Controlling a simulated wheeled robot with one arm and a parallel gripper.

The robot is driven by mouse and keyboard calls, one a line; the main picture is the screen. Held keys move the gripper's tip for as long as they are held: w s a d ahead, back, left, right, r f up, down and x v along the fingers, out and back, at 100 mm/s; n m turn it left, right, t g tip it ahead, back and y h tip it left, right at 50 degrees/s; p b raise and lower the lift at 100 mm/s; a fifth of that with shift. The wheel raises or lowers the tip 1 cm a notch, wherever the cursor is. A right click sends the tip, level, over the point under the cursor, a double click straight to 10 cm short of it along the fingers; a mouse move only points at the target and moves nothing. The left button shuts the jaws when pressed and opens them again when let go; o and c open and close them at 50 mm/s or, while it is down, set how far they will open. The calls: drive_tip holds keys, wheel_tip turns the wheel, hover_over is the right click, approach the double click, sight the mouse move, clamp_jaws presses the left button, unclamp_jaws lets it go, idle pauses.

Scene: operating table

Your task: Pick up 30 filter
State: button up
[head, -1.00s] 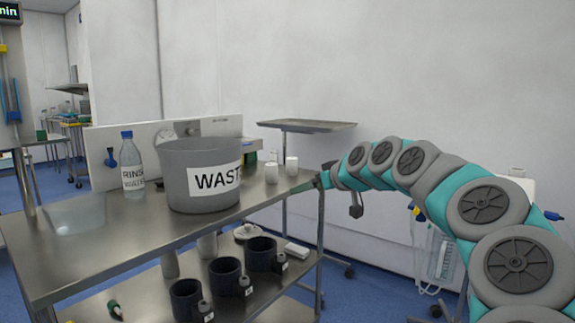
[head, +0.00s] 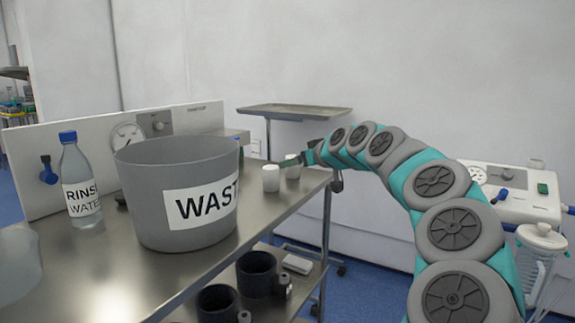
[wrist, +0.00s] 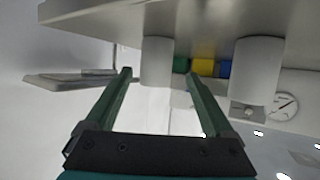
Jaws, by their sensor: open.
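Two small white cylinders stand close together at the right end of the steel table, a nearer one (head: 271,180) and one (head: 293,170) by my gripper. No label is legible, so I cannot tell which is the 30 filter. My gripper (head: 298,161) is open beside the right cylinder; the head view shows its fingers only in part. In the wrist view, which looks upside down, one cylinder (wrist: 157,55) shows between the two green fingertips (wrist: 158,74). Whether it is within their reach is unclear. The other cylinder (wrist: 257,68) is outside the right finger.
The grey waste bucket (head: 150,210) and the rinse water bottle (head: 76,175) stand left on the table (head: 160,268). A white panel with a gauge (head: 127,137) stands behind. An empty tray (head: 290,112) is beyond. Black cups (head: 256,275) sit on the lower shelf.

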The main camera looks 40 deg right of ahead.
drive_tip(key=x, duration=0.1)
drive_tip(key=p+x, duration=0.1)
drive_tip(key=x, duration=0.3)
drive_tip(key=shift+w+d+r, duration=0.1)
drive_tip(key=shift+w+d, duration=0.2)
drive_tip(key=shift+w+f, duration=0.25)
drive_tip(key=shift+w, duration=0.2)
drive_tip(key=shift+c, duration=0.3)
clamp_jaws()
